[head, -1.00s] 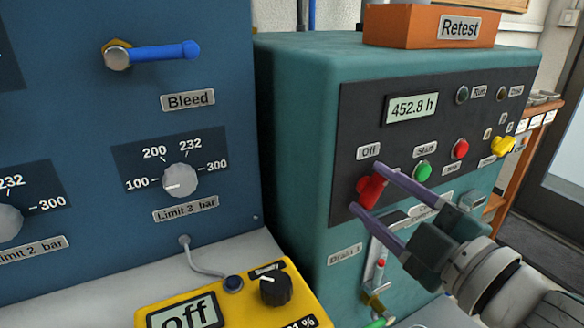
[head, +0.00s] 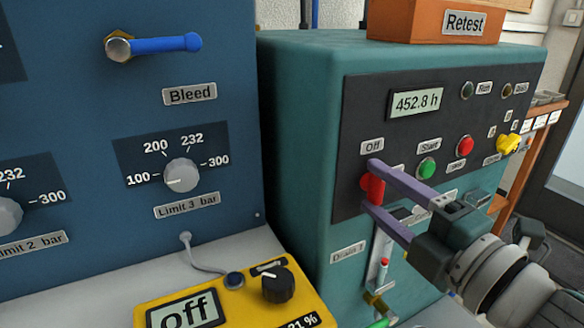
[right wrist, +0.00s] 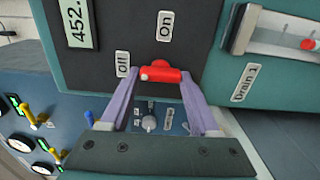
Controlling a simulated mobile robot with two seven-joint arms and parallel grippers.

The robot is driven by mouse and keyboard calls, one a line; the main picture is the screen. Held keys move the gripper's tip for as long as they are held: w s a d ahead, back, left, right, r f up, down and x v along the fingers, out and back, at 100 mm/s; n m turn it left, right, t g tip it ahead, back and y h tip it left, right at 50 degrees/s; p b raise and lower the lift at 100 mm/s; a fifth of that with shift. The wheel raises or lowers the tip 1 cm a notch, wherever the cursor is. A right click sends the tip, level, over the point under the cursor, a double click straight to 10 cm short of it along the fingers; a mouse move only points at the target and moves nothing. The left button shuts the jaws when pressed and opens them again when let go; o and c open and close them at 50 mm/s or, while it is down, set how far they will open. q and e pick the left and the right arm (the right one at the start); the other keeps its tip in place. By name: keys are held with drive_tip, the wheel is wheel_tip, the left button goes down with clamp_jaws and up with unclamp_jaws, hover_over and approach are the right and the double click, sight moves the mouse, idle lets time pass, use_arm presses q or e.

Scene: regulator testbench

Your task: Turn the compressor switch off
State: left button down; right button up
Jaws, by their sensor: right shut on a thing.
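The compressor switch (head: 373,188) is a red rotary handle on the dark panel of the teal compressor (head: 300,150). The Off label (head: 372,146) is just above it in the head view. My right gripper (head: 371,185) is shut on the red handle, with one purple finger above it and one below. In the right wrist view the red handle (right wrist: 160,72) lies between the fingertips. There the Off label (right wrist: 123,64) is beside the left fingertip and the On label (right wrist: 165,26) is straight above the handle. My left gripper is out of view.
Green (head: 427,168) and red (head: 465,146) push buttons sit right of the switch, with a yellow knob (head: 508,144) beyond. A drain tube (head: 383,265) is below. A blue panel with a bleed lever (head: 165,47) and a yellow box (head: 235,300) stand left.

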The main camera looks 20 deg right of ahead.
idle(0.3)
drive_tip(key=o, duration=1.4)
drive_tip(key=shift+c, duration=0.2)
drive_tip(key=s, duration=1)
drive_tip(key=shift+d, duration=0.4)
